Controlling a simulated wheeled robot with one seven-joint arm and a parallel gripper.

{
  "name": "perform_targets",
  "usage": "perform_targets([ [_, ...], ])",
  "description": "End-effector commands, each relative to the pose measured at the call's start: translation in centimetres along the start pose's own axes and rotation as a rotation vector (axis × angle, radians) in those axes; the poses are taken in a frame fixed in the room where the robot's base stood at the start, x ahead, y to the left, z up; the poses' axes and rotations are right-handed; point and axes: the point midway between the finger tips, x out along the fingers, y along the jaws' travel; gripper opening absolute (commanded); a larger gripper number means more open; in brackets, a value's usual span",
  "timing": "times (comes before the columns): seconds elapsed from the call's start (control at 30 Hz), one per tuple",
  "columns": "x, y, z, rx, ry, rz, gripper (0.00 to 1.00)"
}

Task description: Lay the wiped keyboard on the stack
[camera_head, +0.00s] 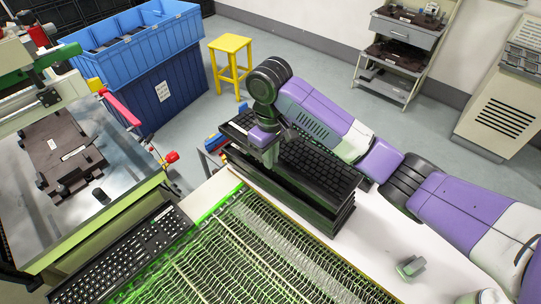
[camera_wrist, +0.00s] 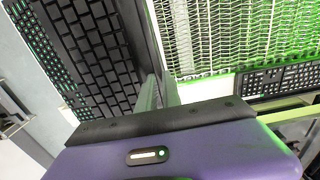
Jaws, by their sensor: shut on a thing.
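A black keyboard (camera_head: 318,168) lies over the stack of black keyboards (camera_head: 318,212) on the white table, roughly lined up with it. My gripper (camera_head: 270,155) is over the keyboard's near long edge, with its fingers pointing down. In the wrist view the gripper (camera_wrist: 158,92) is shut on the edge of this keyboard (camera_wrist: 95,45). Another row of keys (camera_wrist: 50,65) shows beyond its far edge, slightly offset. Whether the held keyboard touches the stack cannot be told.
Another keyboard (camera_head: 130,255) lies at the lower left. A green-lit mesh bed (camera_head: 250,250) lies in front of the stack. A small grey-green object (camera_head: 410,267) is on the white table (camera_head: 370,250). A blue bin (camera_head: 170,95) and yellow stool (camera_head: 231,60) stand behind.

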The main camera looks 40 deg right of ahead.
Motion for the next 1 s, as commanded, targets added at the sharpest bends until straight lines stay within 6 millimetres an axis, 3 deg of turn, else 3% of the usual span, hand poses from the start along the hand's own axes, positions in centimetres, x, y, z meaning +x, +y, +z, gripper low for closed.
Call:
perform_targets([
  [0.6,5.1,-0.1,-0.1,0.0,0.002,0.0,0.0],
  [1.0,6.0,0.0,-0.1,-0.001,0.002,0.001,0.0],
])
